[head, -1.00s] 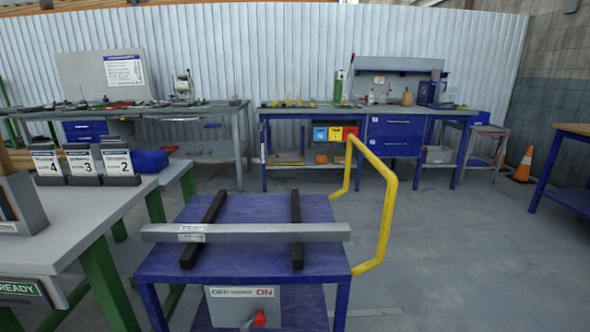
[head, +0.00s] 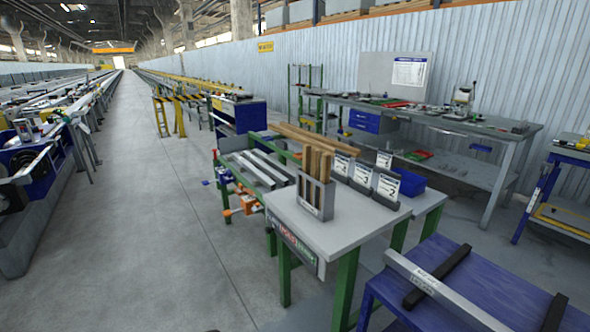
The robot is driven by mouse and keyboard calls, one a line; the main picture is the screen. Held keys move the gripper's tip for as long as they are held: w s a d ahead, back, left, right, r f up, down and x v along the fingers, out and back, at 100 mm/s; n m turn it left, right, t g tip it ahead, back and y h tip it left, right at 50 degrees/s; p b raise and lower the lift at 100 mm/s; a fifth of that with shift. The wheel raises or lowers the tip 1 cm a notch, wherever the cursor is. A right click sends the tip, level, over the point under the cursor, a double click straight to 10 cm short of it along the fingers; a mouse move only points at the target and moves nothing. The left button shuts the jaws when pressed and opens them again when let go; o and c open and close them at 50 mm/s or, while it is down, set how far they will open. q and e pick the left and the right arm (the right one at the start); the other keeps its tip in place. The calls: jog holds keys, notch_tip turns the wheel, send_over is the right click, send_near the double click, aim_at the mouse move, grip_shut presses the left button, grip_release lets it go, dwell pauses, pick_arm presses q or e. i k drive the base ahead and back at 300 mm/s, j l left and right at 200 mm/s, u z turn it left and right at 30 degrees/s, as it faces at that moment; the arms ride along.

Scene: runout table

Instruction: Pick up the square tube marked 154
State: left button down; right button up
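A long grey square tube (head: 462,304) lies across two black bars on the blue cart at the lower right; its near end runs out of the picture. It has a white label (head: 425,281) near its left end, too small to read. Several more grey tubes (head: 262,169) lie side by side on a green-framed rack left of the centre. I cannot read any number on them, so I cannot tell which tube is marked 154. Neither of my grippers is in view.
A grey-topped table (head: 345,228) with green legs carries a holder of wooden sticks (head: 316,190) and numbered cards (head: 361,174). The blue cart (head: 490,268) stands beside it. A wide clear aisle (head: 150,220) runs away on the left, with long conveyor lines (head: 50,115) beyond.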

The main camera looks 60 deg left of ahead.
aim_at(284, 182)
jog(key=u, duration=2.1)
jog(key=i+j+u, duration=0.4)
jog(key=i, duration=0.55)
jog(key=i+u, duration=0.35)
jog(key=i, duration=0.6)
jog(key=i+z, duration=0.3)
jog(key=i+j+z, duration=0.3)
jog(key=i, duration=0.2)
jog(key=i+j+z, duration=0.3)
jog(key=i+l, duration=0.1)
